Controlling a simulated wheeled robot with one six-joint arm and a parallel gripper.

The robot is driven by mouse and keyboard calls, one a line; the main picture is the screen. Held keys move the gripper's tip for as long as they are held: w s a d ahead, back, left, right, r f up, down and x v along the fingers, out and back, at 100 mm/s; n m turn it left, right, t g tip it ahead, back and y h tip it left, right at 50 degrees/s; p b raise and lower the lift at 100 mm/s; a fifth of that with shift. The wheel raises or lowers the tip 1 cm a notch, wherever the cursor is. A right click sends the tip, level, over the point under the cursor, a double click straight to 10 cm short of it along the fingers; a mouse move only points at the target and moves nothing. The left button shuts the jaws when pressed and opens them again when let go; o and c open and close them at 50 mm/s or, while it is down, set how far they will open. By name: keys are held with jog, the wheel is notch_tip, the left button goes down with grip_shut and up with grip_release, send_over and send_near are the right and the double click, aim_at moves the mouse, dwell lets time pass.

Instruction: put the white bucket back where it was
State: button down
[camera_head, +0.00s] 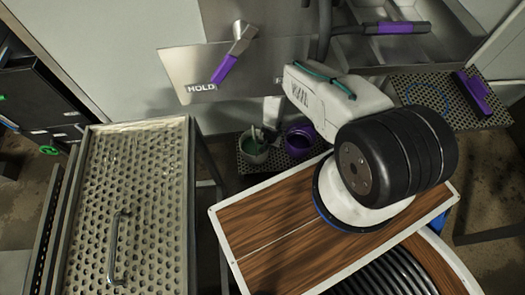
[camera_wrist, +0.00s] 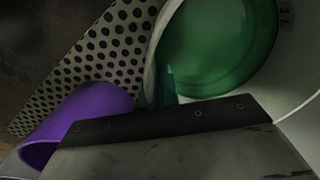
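The white bucket (camera_head: 254,150), green inside, is upright low beneath the steel panel, over a perforated shelf (camera_head: 243,167). I cannot tell whether it rests there or hangs just above. In the wrist view the bucket (camera_wrist: 225,45) fills the upper right, its mouth and green inside showing. My gripper (camera_head: 266,133) is at its right rim in the head view, small and dark. In the wrist view a teal piece is against the near rim; the fingertips are not clear, so I cannot tell whether they grip it. A purple bucket (camera_head: 299,140) stands close on the right.
A steel panel marked HOLD (camera_head: 205,68) with a purple-handled lever overhangs the shelf. A perforated metal tray (camera_head: 122,190) is at left, a wooden board (camera_head: 270,215) in front. Another shelf holds a purple block (camera_head: 474,92).

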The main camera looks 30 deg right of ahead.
jog(key=shift+w+d, duration=0.2)
jog(key=shift+d, duration=0.7)
jog(key=c, duration=1.6)
grip_release()
jog(key=shift+o, duration=0.2)
jog(key=shift+r, duration=0.15)
notch_tip(320, 180, up, 8)
jog(key=shift+s+d+f, duration=0.15)
jog(key=shift+f, duration=0.1)
